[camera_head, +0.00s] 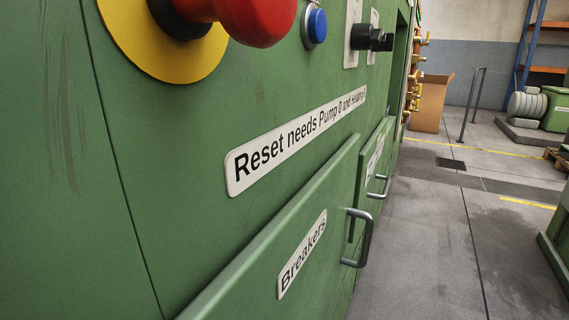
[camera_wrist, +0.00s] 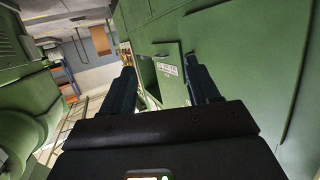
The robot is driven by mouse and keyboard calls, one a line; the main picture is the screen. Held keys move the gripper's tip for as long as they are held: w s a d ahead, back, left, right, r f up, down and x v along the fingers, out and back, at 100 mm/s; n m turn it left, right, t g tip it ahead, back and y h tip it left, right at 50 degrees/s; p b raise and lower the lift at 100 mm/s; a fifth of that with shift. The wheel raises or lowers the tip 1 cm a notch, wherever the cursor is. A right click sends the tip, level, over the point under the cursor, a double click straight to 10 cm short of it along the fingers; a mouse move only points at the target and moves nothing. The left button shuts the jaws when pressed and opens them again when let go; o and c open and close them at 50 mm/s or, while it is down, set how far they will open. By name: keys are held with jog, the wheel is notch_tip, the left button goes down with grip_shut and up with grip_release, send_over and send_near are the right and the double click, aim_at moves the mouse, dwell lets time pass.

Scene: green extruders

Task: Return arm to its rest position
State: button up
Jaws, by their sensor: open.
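My gripper (camera_wrist: 160,90) shows in the wrist view with its two dark fingers spread apart and nothing between them. Behind the fingers is a green machine cabinet (camera_wrist: 228,45) with a small labelled door (camera_wrist: 170,78). A dark opening lies beside that door. The head view does not show my gripper or arm. There, the green machine front (camera_head: 190,130) fills the left side, close to the camera. It carries a red button (camera_head: 250,18) on a yellow disc and a blue button (camera_head: 316,25).
A "Breakers" door (camera_head: 310,230) with a metal handle (camera_head: 360,238) is low on the machine. A second handled door (camera_head: 375,170) is beyond it. Grey floor (camera_head: 430,250) lies open to the right. A cardboard box (camera_head: 428,103) and orange-blue rack stand farther back.

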notch_tip(320, 180, up, 20)
jog(key=s+p, duration=0.2)
jog(key=p, duration=1.5)
jog(key=shift+s+a+n, duration=0.2)
jog(key=shift+a+n, duration=0.05)
jog(key=shift+n, duration=0.05)
